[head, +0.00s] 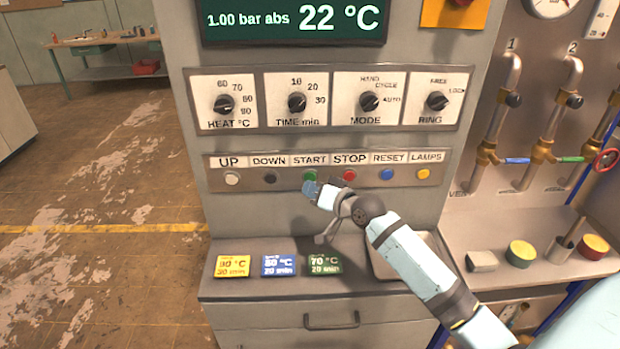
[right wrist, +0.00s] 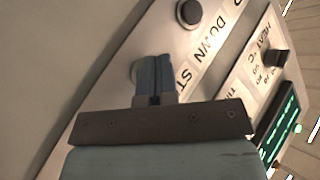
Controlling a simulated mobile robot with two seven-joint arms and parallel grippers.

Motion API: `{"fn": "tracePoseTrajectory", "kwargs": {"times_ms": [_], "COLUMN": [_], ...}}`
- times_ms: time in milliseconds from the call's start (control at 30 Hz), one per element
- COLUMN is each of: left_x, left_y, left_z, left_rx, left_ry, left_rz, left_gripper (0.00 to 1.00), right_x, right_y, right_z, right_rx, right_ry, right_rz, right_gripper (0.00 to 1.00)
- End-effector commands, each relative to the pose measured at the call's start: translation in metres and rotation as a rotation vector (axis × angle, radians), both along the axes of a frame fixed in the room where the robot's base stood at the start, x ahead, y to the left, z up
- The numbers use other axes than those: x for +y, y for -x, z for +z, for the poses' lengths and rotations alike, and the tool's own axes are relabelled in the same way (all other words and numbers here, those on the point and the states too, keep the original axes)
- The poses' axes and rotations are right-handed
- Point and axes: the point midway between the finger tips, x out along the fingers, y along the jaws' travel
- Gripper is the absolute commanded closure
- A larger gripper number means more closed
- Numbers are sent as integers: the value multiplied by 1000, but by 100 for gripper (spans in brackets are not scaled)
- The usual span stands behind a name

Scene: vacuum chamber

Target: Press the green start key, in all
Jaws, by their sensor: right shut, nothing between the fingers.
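The green start key (head: 309,174) sits under the START label in the row of keys on the grey console. Its upper part shows in the head view, just above my fingertips. My right gripper (head: 311,189) is shut and empty, with its tips at the lower edge of the key. I cannot tell whether they touch it. In the right wrist view the shut fingers (right wrist: 154,78) point at the panel beside the START label and mostly cover the key. My left gripper is in neither view.
The black DOWN key (head: 270,178) and red STOP key (head: 349,174) flank the start key. Knobs (head: 297,102) and a display (head: 293,20) are above. Coloured cards (head: 279,265) and a metal tray (head: 385,264) lie on the ledge below. Pipes and valves (head: 545,140) stand right.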

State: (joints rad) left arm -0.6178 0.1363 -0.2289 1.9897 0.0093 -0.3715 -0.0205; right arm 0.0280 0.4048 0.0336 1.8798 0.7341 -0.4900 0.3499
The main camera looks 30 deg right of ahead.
Motion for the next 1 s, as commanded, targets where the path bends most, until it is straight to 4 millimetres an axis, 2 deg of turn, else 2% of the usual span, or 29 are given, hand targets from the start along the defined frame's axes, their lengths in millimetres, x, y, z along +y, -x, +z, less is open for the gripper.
{"fn": "tracePoseTrajectory", "kwargs": {"times_ms": [200, 1000], "left_x": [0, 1], "left_y": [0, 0], "left_z": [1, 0], "left_rx": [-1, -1], "left_ry": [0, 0], "left_rz": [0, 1], "left_gripper": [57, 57], "right_x": [-4, -6], "right_y": [-6, -11], "right_z": [0, 0], "right_rx": [1, 0], "right_ry": [0, 1], "right_rz": [-1, 0], "right_gripper": [100, 100]}}
